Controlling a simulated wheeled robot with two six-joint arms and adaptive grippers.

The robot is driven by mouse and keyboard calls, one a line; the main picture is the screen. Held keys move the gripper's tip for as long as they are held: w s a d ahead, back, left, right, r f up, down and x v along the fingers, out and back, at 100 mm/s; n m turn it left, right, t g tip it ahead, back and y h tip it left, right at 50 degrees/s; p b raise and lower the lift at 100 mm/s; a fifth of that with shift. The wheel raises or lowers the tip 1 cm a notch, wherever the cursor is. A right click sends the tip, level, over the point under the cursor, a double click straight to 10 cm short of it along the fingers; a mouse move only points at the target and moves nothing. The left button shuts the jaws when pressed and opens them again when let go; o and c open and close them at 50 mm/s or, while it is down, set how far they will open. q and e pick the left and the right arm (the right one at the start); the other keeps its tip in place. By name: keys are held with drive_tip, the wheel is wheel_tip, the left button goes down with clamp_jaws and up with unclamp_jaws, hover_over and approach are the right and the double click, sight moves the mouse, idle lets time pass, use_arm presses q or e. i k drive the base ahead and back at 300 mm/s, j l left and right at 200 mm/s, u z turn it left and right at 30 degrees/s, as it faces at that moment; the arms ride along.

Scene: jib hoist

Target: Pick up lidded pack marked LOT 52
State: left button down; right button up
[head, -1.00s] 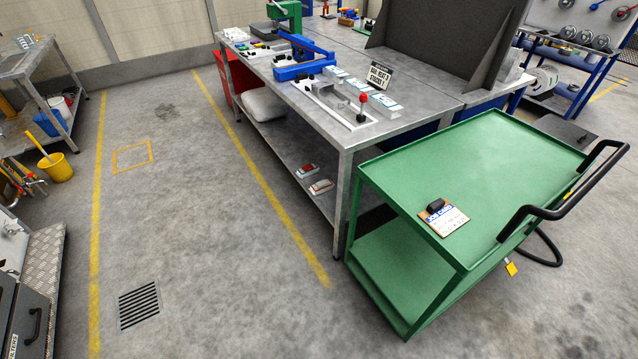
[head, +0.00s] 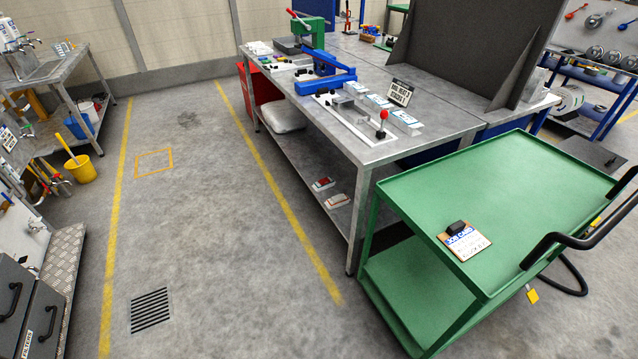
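No LOT 52 marking can be read in this view. Several small pale packs with blue-edged labels lie on the metal workbench (head: 440,141), near a sign; one pale pack (head: 404,117) is at the bench's near right part. Their print is too small to read. On the bench's lower shelf lie a red-and-white item (head: 322,184) and a pale item with a reddish top (head: 337,200); I cannot tell whether they are lidded packs. Neither of my grippers is in view.
A green cart (head: 540,180) with a clipboard (head: 464,241) stands at the right, close to the bench. A black-handled cabinet (head: 22,300) is at lower left, a yellow bucket (head: 80,169) behind it. The floor (head: 225,230) between is clear, with a drain grate (head: 150,310).

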sight(328, 182)
drive_tip(key=i+j+u, duration=0.35)
drive_tip(key=i, duration=0.25)
drive_tip(key=i+j+u, duration=0.3)
drive_tip(key=i, duration=0.35)
drive_tip(key=i+u, duration=0.35)
drive_tip(key=i, duration=0.3)
drive_tip(key=i+j+z, duration=0.1)
drive_tip(key=i+z, duration=0.35)
drive_tip(key=i+j+z, duration=0.4)
drive_tip(key=i, duration=0.15)
drive_tip(key=i+j+z, duration=0.3)
drive_tip(key=i+z, duration=0.15)
drive_tip(key=i+j+z, duration=0.4)
drive_tip(key=j+z, duration=0.25)
drive_tip(key=i+j+z, duration=0.15)
drive_tip(key=j+z, duration=0.5)
drive_tip(key=j, duration=0.15)
drive_tip(key=i, duration=0.05)
